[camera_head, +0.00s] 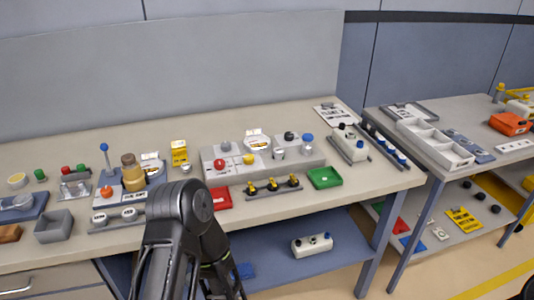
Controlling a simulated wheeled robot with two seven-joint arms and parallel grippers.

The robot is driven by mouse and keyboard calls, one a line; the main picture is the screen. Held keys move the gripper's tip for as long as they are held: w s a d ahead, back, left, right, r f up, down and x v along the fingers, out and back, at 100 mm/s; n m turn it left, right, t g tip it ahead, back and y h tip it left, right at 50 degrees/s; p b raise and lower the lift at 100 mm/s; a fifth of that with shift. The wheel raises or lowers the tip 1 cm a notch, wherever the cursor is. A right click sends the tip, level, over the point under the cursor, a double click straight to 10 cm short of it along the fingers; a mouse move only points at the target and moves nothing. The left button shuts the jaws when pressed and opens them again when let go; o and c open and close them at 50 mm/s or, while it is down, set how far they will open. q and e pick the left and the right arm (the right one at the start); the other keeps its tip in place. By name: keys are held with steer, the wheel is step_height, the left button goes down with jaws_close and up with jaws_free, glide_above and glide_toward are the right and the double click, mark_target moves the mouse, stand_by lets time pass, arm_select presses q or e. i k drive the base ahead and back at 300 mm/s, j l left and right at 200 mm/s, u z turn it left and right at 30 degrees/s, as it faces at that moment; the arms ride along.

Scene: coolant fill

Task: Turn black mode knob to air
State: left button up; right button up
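A grey fixture box (262,160) stands on the long bench and carries several controls. A black knob (290,136) sits near its back right, beside a blue knob (308,141). This may be the mode knob; its markings are too small to read. A red knob (221,164), a yellow part (247,159) and a white-faced dial (257,140) are also on the box. One dark arm of mine rises in front of the bench, left of the box, and bends back down. No fingertips of either gripper show.
A red tray (220,198), a rack with yellow-and-black parts (272,188) and a green tray (324,178) lie in front of the box. A blue unit with a brown jar (132,178) stands to the left. A second table with a white divided tray (436,142) is at right.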

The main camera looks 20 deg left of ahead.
mark_target(289, 136)
steer(key=i+l+u, duration=0.15)
steer(key=l, duration=0.3)
steer(key=i+l+u, duration=0.15)
steer(key=l, duration=0.3)
steer(key=l+u, duration=0.15)
steer(key=l, duration=0.35)
steer(key=i+l+u, duration=0.15)
steer(key=l, duration=0.3)
